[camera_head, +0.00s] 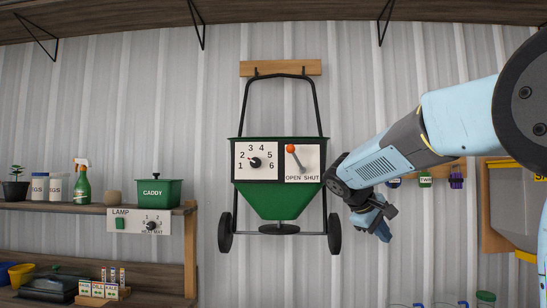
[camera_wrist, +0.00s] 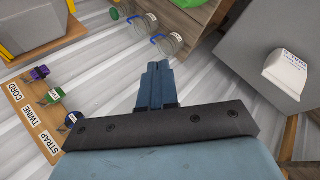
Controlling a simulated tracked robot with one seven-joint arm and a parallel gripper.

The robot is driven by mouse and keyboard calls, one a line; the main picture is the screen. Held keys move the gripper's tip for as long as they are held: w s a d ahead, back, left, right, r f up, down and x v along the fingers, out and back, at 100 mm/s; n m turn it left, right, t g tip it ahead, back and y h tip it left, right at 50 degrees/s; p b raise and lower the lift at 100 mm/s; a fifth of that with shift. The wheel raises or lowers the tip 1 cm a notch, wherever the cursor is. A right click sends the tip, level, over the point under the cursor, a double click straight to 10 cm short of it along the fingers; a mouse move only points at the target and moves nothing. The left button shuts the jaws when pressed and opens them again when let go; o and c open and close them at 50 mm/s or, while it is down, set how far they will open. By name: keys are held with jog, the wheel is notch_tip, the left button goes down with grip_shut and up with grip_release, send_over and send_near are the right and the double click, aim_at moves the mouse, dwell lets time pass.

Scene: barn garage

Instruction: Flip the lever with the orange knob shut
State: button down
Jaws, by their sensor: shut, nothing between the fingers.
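The lever with the orange knob (camera_head: 290,149) is on a white plate (camera_head: 308,161) at the right of the green spreader (camera_head: 281,200). The plate reads OPEN at left and SHUT at right. The lever tilts up and left, with its knob on the OPEN side. My gripper (camera_head: 386,228) is to the right of the spreader and below the lever, pointing downward and apart from it. In the wrist view my gripper (camera_wrist: 157,70) has its fingers together with nothing between them. The lever does not show in the wrist view.
A numbered dial (camera_head: 255,162) sits left of the lever. The spreader's black handle (camera_head: 281,76) hangs from a wooden wall rail. Shelves with a green caddy (camera_head: 159,193) stand at left. A rail holding twine (camera_wrist: 53,96) and a yellow-edged box are at right.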

jog(key=w+a+r+n+t+h, duration=0.2)
jog(key=w+a+r+h, duration=0.15)
jog(key=w+a, duration=0.45)
jog(key=n+t+h, duration=0.3)
jog(key=t+h, duration=0.4)
send_near(296, 158)
jog(key=a, duration=1)
jog(key=shift+s+f, duration=0.3)
jog(key=shift+f, duration=0.15)
jog(key=shift+d+m, duration=0.1)
jog(key=shift+m, duration=0.2)
jog(key=x, duration=0.9)
jog(key=shift+w+d+r, duration=0.1)
jog(key=shift+w+d, duration=0.1)
jog(key=shift+d, duration=0.1)
jog(key=d, duration=0.1)
jog(key=d+r, duration=0.1)
jog(key=shift+s+d+r, duration=0.2)
jog(key=shift+d+r, duration=0.05)
jog(key=shift+d, duration=0.15)
jog(key=shift+s+d+r, duration=0.1)
jog(key=shift+d+r, duration=0.1)
jog(key=shift+d, duration=0.25)
